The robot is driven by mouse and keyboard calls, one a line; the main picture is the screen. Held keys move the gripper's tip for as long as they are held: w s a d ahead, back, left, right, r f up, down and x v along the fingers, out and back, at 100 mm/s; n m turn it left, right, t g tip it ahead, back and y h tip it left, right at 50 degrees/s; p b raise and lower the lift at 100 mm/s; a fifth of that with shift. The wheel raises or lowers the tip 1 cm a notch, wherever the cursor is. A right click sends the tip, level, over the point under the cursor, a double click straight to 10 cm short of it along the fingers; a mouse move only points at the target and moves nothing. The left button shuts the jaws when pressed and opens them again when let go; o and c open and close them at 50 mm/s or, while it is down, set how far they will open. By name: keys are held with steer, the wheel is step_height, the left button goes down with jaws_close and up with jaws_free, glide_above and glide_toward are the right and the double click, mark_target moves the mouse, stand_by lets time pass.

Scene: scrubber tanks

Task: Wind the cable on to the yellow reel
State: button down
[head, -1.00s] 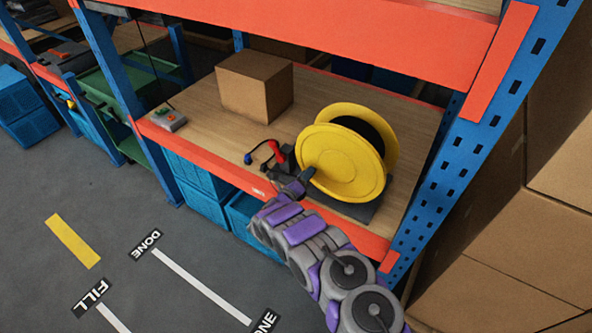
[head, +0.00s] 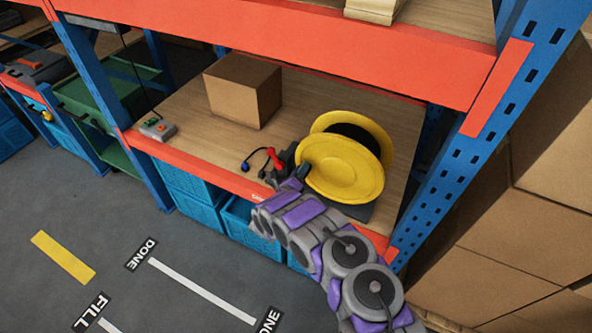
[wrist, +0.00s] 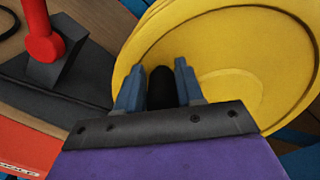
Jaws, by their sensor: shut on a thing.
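The yellow reel (head: 341,167) stands on a dark base on the wooden shelf, and its flange fills much of the wrist view (wrist: 235,50). Black cable (head: 352,134) shows between its flanges. A loose cable end with a blue plug (head: 246,167) lies on the shelf to the reel's left. My gripper (head: 300,172) is in front of the reel's left side. In the wrist view its two fingers (wrist: 158,85) are shut around a black knob (wrist: 160,88), which looks like the reel's crank handle. How the knob joins the reel is hidden.
A red lever (wrist: 40,40) on a black block stands left of the reel, close to my gripper. A cardboard box (head: 242,90) and a small button box (head: 157,128) sit further left on the shelf. A blue upright (head: 470,150) bounds the right; an orange beam (head: 280,50) is overhead.

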steer(key=shift+d+f, duration=0.15)
steer(key=shift+d, duration=0.55)
steer(key=c, duration=1)
jaws_free()
steer(key=shift+s+d, duration=0.1)
steer(key=shift+c, duration=0.2)
steer(key=shift+o, duration=1.3)
steer(key=shift+d+r, duration=0.3)
steer(key=shift+d, duration=0.15)
steer(key=shift+s+a+f, duration=0.1)
steer(key=shift+a+f, duration=0.05)
steer(key=shift+a, duration=0.8)
steer(key=shift+s+a, duration=0.15)
steer(key=shift+a, duration=0.05)
steer(key=p+v, duration=0.1)
steer(key=v, duration=1.5)
steer(key=shift+s+d, duration=0.25)
steer(key=shift+s, duration=0.15)
